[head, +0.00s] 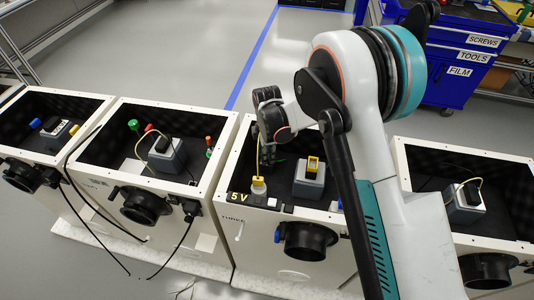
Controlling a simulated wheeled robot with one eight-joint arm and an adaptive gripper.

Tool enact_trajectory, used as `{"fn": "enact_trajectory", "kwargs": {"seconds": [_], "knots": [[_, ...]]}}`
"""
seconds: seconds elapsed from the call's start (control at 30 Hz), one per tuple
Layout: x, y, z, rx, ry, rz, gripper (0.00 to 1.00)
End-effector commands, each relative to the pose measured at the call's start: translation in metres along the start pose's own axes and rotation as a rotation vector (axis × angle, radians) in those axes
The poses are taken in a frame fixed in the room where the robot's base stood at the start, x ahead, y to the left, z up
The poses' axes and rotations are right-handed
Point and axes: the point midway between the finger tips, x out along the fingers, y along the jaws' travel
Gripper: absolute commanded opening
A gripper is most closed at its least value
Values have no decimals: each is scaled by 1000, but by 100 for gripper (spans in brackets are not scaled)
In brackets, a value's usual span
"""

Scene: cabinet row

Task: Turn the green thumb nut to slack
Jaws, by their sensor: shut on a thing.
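My gripper (267,156) reaches down into the open black box of the third cabinet (232,172), near its back left. It is shut. A small bit of green, the green thumb nut (280,161), shows right at the fingers; most of it is hidden by them, and its turn angle cannot be seen. Another green knob (133,125) stands in the cabinet to the left, beside a red one (149,128), well away from my gripper.
A yellow-topped plug (258,185) stands just below my gripper, near a "5 V" label (239,197). A grey block with a yellow switch (313,165) sits to its right. Cabinet walls surround the gripper. A blue tool cart (462,60) stands behind.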

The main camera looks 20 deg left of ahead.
Motion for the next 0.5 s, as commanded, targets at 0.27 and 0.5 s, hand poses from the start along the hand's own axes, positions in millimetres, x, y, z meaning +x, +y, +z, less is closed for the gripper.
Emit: {"fn": "enact_trajectory", "kwargs": {"seconds": [0.27, 0.5], "knots": [[1, 0, 0, -261, 0, 0, 1], [1, 0, 0, -489, 0, -1, 1]]}}
